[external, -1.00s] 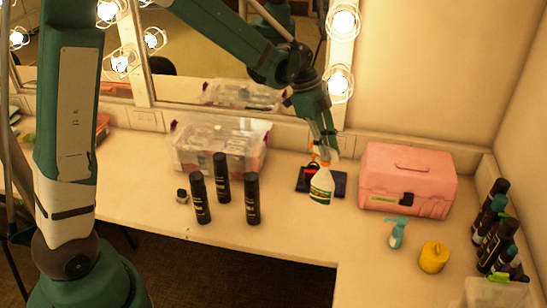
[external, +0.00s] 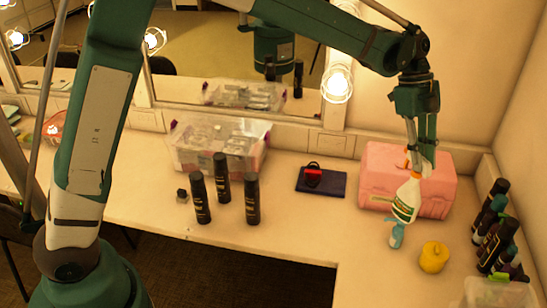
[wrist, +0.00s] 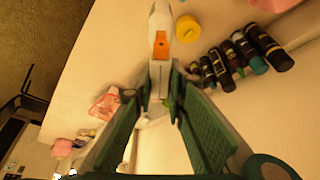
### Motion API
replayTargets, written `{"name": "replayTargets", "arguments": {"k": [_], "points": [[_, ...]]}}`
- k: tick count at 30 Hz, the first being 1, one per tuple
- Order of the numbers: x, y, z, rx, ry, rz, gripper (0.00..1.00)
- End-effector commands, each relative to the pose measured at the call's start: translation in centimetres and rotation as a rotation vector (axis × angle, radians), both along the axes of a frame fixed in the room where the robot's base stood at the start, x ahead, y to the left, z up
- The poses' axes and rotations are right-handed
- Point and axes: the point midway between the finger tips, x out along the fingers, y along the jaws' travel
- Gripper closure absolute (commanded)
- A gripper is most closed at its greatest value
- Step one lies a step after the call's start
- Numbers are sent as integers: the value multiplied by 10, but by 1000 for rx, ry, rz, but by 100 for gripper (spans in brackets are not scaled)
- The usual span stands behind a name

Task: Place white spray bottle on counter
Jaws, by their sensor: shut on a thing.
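The white spray bottle (external: 407,200) with an orange nozzle hangs in my gripper (external: 423,152), tilted, in front of the pink case in the external view. My gripper is shut on its upper part. In the wrist view the bottle (wrist: 161,20) points away between the fingers (wrist: 160,95), with its orange part facing the camera. It appears held above the counter (external: 300,225); the exact height is hard to tell. It partly covers the small blue bottle (external: 397,238).
The pink case (external: 380,165) stands behind. A yellow object (external: 434,257) and several dark bottles (external: 494,235) are to the right. Black cans (external: 222,180), a clear bin (external: 190,155) and a dark blue pad (external: 332,185) are left. Counter between the cans and blue bottle is clear.

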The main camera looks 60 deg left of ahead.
Motion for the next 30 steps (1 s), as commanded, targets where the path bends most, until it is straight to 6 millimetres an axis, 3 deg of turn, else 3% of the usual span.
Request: {"name": "replayTargets", "arguments": {"k": [3, 18, 24, 30], "points": [[6, -37, 12, -1, 0, -61, 100], [5, -181, 58, -4, 1, -300, 100], [-1, -216, 69, -5, 3, -357, 100], [-3, -228, 74, -5, 2, -379, 100]]}}
